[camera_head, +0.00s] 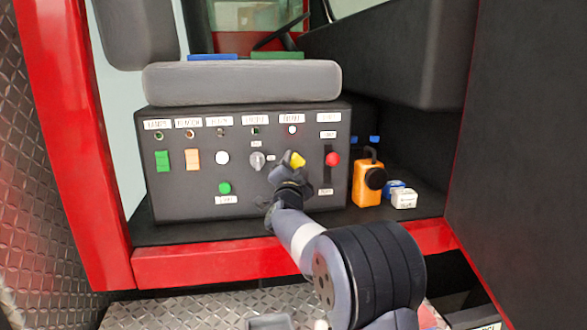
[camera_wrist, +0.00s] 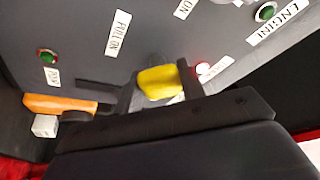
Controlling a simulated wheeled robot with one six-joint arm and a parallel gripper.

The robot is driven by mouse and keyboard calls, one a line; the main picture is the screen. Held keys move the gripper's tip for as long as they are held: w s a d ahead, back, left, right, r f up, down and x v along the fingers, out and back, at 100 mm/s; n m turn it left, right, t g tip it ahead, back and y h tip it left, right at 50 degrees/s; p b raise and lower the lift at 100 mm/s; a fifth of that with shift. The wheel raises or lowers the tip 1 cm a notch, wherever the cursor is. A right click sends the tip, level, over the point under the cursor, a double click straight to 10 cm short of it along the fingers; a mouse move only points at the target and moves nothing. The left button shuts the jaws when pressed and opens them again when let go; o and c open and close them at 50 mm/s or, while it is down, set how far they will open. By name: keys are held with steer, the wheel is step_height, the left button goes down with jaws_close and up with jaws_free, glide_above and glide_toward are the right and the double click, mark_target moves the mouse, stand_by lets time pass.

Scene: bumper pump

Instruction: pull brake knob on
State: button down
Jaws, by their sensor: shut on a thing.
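The yellow brake knob (camera_head: 298,159) sits on the front of the dark control panel (camera_head: 188,204), right of the grey rotary switch. My gripper (camera_head: 286,162) reaches it from the front and is shut on it. In the wrist view the yellow knob (camera_wrist: 159,83) shows between my two dark fingers, one on each side. A lit red-white lamp (camera_wrist: 202,68) is close beside it there; in the head view the lamp (camera_head: 292,130) is above the knob. The knob's shaft and base are hidden, so I cannot tell how far out it stands.
The panel also bears a grey rotary switch (camera_head: 257,161), a red-knobbed lever (camera_head: 333,159), a green button (camera_head: 224,188), and green (camera_head: 162,161) and orange (camera_head: 193,160) rockers. An orange lamp-like device (camera_head: 367,182) and a small white box (camera_head: 403,198) stand to the right.

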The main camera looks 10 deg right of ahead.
steer(key=shift+f, duration=0.15)
steer(key=c, duration=0.9)
jaws_free()
steer(key=shift+s, duration=0.15)
steer(key=shift+s, duration=0.1)
steer(key=b+v, duration=0.4)
steer(key=v, duration=0.6)
steer(key=shift+s+a, duration=0.15)
steer(key=shift+s, duration=0.2)
steer(key=shift+w, duration=0.1)
steer(key=p+x, duration=0.4)
steer(key=x, duration=0.7)
steer(key=shift+w, duration=0.1)
steer(key=shift+w+p, duration=0.75)
steer(key=shift+p, duration=0.25)
steer(key=shift+s, duration=0.15)
